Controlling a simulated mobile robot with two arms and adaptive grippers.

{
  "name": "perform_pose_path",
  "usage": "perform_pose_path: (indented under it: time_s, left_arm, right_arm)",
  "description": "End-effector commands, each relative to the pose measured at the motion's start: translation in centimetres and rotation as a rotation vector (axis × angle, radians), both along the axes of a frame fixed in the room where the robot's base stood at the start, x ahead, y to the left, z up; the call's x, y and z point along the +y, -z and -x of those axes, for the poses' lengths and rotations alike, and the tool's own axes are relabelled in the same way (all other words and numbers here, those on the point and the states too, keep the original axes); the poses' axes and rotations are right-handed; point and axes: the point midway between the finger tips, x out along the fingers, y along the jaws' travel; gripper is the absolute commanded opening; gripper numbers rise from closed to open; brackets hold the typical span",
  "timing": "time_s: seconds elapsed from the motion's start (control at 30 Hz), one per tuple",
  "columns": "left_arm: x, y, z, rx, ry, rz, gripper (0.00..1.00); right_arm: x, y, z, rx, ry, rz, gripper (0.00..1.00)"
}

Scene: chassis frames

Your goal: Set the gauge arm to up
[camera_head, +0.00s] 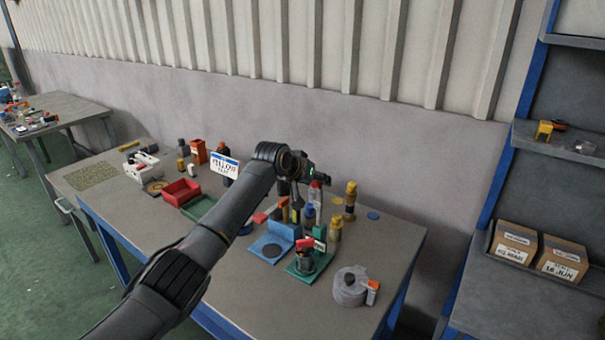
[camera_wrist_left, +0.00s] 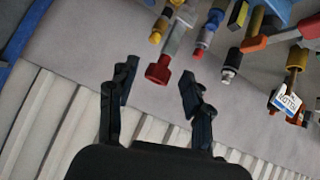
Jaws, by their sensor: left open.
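A round grey fixture (camera_head: 348,288) stands near the front right of the workbench. A short piece with an orange end (camera_head: 373,288) is at its right side; this may be the gauge arm, but I cannot tell for sure. My left gripper (camera_head: 322,180) is above the back of the bench, behind and above that fixture. In the left wrist view my left gripper (camera_wrist_left: 160,76) has its fingers spread with nothing held. A red-capped bottle (camera_wrist_left: 158,70) shows between and beyond the fingertips. The fixture cannot be made out in the wrist view. My right gripper is not visible.
Blue (camera_head: 262,247) and green (camera_head: 310,280) stands and several bottles crowd the bench middle. A red bin (camera_head: 181,192) is left of my arm. The bench top (camera_head: 280,300) in front of the fixture is clear. A shelf with two cartons (camera_head: 513,243) is at right.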

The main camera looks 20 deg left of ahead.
Motion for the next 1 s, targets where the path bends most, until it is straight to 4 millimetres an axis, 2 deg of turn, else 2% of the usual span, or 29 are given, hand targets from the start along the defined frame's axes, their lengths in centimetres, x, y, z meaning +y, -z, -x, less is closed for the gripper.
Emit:
perform_pose_path:
  time_s: [0.5,0.7,1.0]
  left_arm:
    - [2.0,-5.1,5.7,-0.003,0.000,0.000,0.50]
    - [2.4,-5.8,6.6,-0.001,-0.001,0.001,0.50]
    - [2.3,-5.8,6.6,0.000,0.000,0.000,0.50]
  right_arm:
    - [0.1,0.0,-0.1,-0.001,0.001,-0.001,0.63]
    - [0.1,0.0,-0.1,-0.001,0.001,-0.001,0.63]
    - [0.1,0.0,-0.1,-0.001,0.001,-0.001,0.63]
